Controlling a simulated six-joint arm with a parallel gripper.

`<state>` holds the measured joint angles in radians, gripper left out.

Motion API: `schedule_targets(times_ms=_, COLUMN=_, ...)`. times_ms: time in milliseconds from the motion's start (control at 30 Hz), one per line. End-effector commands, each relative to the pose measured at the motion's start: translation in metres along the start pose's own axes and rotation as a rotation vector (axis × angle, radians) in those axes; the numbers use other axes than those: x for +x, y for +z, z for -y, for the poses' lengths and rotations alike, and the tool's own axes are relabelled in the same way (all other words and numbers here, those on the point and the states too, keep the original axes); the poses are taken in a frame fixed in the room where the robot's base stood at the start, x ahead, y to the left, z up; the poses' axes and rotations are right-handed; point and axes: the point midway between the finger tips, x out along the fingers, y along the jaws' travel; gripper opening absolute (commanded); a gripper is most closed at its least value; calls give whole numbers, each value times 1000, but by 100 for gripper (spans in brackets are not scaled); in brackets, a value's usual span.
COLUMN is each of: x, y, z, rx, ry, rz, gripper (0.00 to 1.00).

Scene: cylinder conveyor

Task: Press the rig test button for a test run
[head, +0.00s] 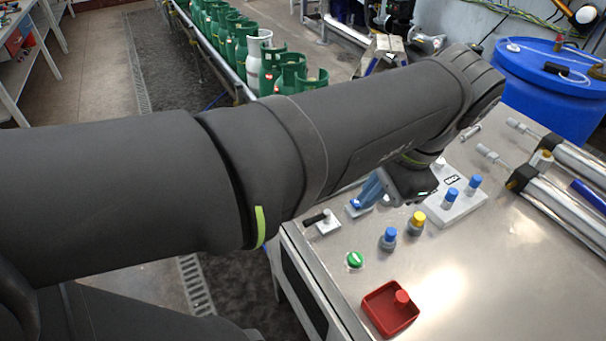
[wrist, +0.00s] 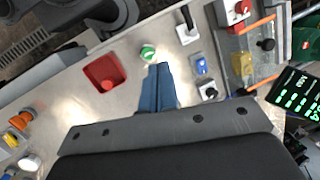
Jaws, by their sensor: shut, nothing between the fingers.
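A round green button (head: 355,259) sits on the metal bench top, near its left edge. It also shows in the wrist view (wrist: 148,52), just beyond and slightly left of my fingertips. I can read no label on it. My gripper (head: 366,197) has blue fingers, shut together with nothing between them. In the head view it is above the bench, farther back than the green button and apart from it. In the wrist view my gripper (wrist: 160,67) points toward the button. My arm hides part of the bench's back left.
A red tray (head: 373,314) lies in front of the button. A black-handled lever (head: 322,222), a blue-capped knob (head: 388,238), a yellow-collared knob (head: 416,224) and a white block (head: 458,208) with blue knobs stand nearby. Green cylinders (head: 288,75) line the conveyor behind.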

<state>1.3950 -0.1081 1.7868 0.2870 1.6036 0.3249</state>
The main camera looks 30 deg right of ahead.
Motion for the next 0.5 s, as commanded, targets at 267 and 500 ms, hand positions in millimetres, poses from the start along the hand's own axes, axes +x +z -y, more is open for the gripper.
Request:
schedule_targets(times_ms=267, x=44, y=-13, z=-16, rx=224, ry=-305, rz=136, gripper=0)
schedule_targets(times_ms=500, x=57, y=-20, z=-22, rx=342, ry=-467, rz=171, gripper=0)
